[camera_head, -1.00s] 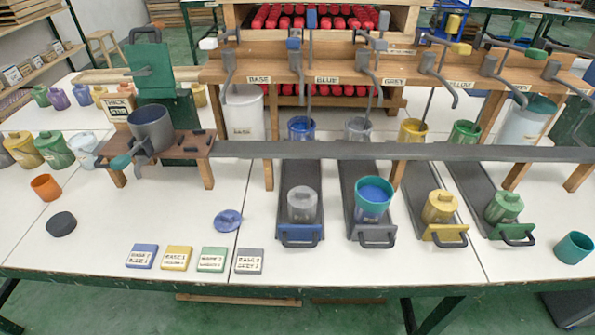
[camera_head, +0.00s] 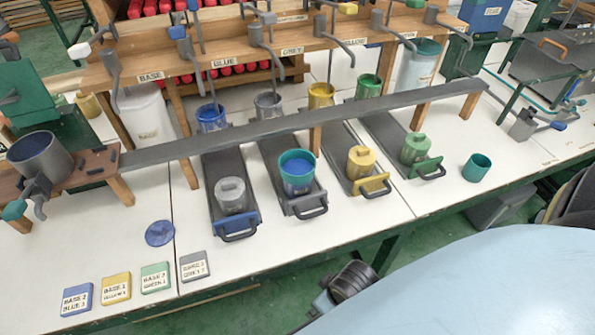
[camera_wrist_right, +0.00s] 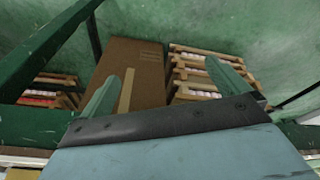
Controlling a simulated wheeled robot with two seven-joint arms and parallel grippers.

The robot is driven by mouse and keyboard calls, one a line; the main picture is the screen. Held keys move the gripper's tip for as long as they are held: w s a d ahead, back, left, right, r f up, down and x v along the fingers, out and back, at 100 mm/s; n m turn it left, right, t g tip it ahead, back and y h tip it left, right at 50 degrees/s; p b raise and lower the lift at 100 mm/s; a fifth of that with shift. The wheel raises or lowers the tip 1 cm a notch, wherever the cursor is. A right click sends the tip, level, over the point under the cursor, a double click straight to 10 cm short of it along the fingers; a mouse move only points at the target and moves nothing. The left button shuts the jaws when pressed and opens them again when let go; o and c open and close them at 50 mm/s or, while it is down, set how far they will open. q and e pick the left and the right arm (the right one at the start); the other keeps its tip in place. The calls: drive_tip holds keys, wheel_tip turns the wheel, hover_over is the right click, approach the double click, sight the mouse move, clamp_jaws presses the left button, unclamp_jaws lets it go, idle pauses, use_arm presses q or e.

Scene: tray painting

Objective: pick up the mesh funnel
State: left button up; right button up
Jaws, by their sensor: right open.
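I cannot make out a mesh funnel for certain in either view. A teal-rimmed vessel with a blue inside (camera_head: 297,170) stands on the second tray from the left; I cannot tell if a funnel is part of it. My left gripper is not in view.
Label cards (camera_head: 155,277) and a blue lid (camera_head: 160,233) lie at left. A brown box (camera_wrist_right: 130,72) and pallets show in the wrist view.

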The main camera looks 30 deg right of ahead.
drive_tip(key=w+d+r+t, duration=0.1)
drive_tip(key=w+r+t, duration=0.1)
drive_tip(key=r, duration=0.2)
drive_tip(key=w+d+r+t+y, duration=0.1)
drive_tip(key=w+r+t, duration=0.1)
drive_tip(key=r, duration=0.3)
drive_tip(key=w+d+r+t, duration=0.1)
drive_tip(key=w+d+r, duration=0.1)
drive_tip(key=w+r, duration=0.1)
drive_tip(key=shift+w+r+t+y+p, duration=0.35)
drive_tip(key=shift+w+r+t+y, duration=0.05)
drive_tip(key=shift+r, duration=0.4)
drive_tip(key=w+d+r+t, duration=0.5)
drive_tip(key=d+r, duration=0.1)
drive_tip(key=r, duration=0.1)
drive_tip(key=b, duration=0.1)
approach(291, 166)
drive_tip(key=shift+w+d+f, duration=0.15)
drive_tip(key=shift+w+f, duration=0.6)
drive_tip(key=shift+w, duration=0.05)
drive_tip(key=x, duration=0.4)
drive_tip(key=shift+w+a+r+b, duration=0.2)
drive_tip(key=shift+w+r+b, duration=0.05)
drive_tip(key=shift+w+b, duration=0.1)
drive_tip(key=shift+w+f, duration=0.15)
drive_tip(key=shift+w, duration=0.3)
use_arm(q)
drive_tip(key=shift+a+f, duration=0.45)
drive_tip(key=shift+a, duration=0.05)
